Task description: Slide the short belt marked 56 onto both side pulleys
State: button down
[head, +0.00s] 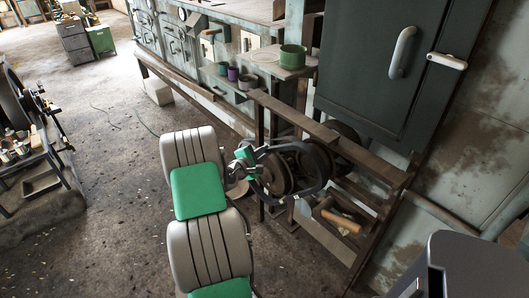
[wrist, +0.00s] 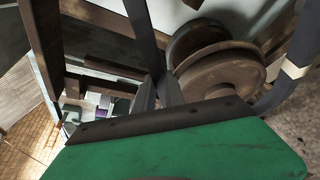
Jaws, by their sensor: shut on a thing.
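A black belt (head: 328,168) hangs as an open loop from my gripper (head: 248,157), which is shut on its left side. In the wrist view my gripper's dark fingers (wrist: 160,93) pinch the belt (wrist: 146,35); its far side, with a pale band, curves at the right edge. No number is readable. Rusty brown side pulleys (head: 274,174) sit on the frame, partly behind the belt loop. The wrist view shows a large pulley (wrist: 222,76) just beyond the fingers, with another disc (wrist: 198,39) behind it. I cannot tell whether the belt touches a pulley.
A rusty frame rail (head: 335,137) runs above the pulleys. A lower shelf holds tools, including a wooden-handled one (head: 341,220). A dark green cabinet (head: 385,65) stands behind, and a shelf with a green pot (head: 293,57) is above. Open floor (head: 95,195) lies left.

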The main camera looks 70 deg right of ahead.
jog(key=shift+s+d, duration=0.1)
jog(key=shift+d, duration=0.05)
jog(key=shift+s+d, duration=0.3)
jog(key=shift+d, duration=0.3)
jog(key=shift+s+d, duration=0.3)
jog(key=shift+d, duration=0.3)
jog(key=shift+s+d, duration=0.3)
jog(key=shift+d, duration=0.3)
jog(key=shift+d+r, duration=0.1)
jog(key=shift+d, duration=0.05)
jog(key=shift+f, duration=0.3)
jog(key=c, duration=1.3)
grip_release()
